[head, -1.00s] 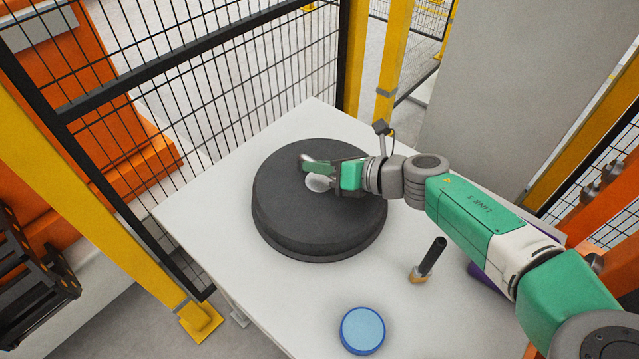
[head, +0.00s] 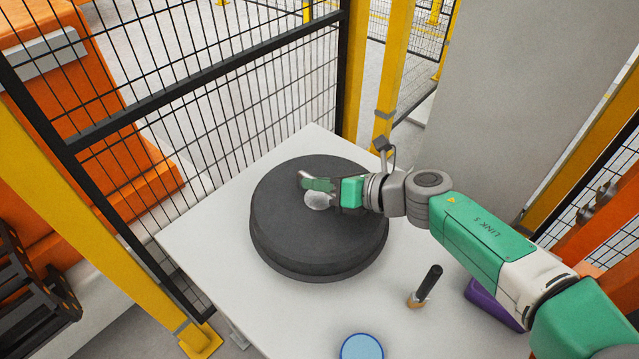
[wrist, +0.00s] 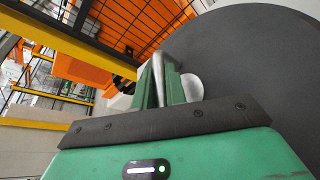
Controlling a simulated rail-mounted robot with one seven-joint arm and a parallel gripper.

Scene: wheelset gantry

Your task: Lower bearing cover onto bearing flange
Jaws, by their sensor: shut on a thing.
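The bearing cover (head: 290,215) is a broad dark grey disc with a pale round boss (head: 317,201) in its middle. It lies level over a dark round base, whose lower rim (head: 325,277) I take for the bearing flange; most of the flange is hidden below the cover. Whether the two touch I cannot tell. My gripper (head: 312,182) is above the cover's middle, reaching in from the right, shut on the cover's silver handle. In the wrist view, my gripper's green fingers (wrist: 165,90) close around the silver handle (wrist: 158,75), with the dark cover (wrist: 250,60) filling the right side.
The white table (head: 210,235) has a dark-handled tool (head: 425,285), a blue round object (head: 362,347) and a purple object (head: 490,302) at the front right. A mesh fence (head: 215,115) stands behind and left. The table's left part is bare.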

